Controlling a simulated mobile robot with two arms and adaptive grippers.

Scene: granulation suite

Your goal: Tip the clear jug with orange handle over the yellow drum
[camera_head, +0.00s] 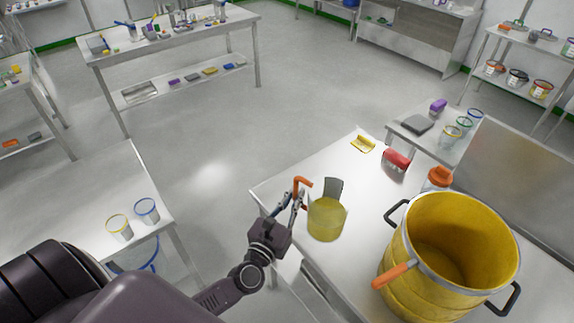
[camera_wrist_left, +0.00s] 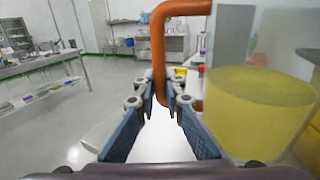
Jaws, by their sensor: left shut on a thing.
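The clear jug (camera_head: 327,219) with yellowish contents is left of the yellow drum in the head view. Its orange handle (camera_head: 301,183) is on its left side. My left gripper (camera_head: 297,199) is shut on this handle; the wrist view shows the fingers around the orange bar (camera_wrist_left: 159,60) and the jug (camera_wrist_left: 262,105) at the right. The jug looks upright, near the table's left edge; I cannot tell whether it touches the table. The yellow drum (camera_head: 433,290) stands open at the right, with black side handles and an orange-handled tool at its rim. My right gripper is not in view.
The white table (camera_head: 290,186) holds a yellow item (camera_head: 363,144), a red item (camera_head: 397,159) and an orange-capped bottle (camera_head: 438,178) behind the drum. A metal panel (camera_head: 520,165) stands at the right. The left table (camera_head: 75,205) holds two small cups. Floor between tables is clear.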

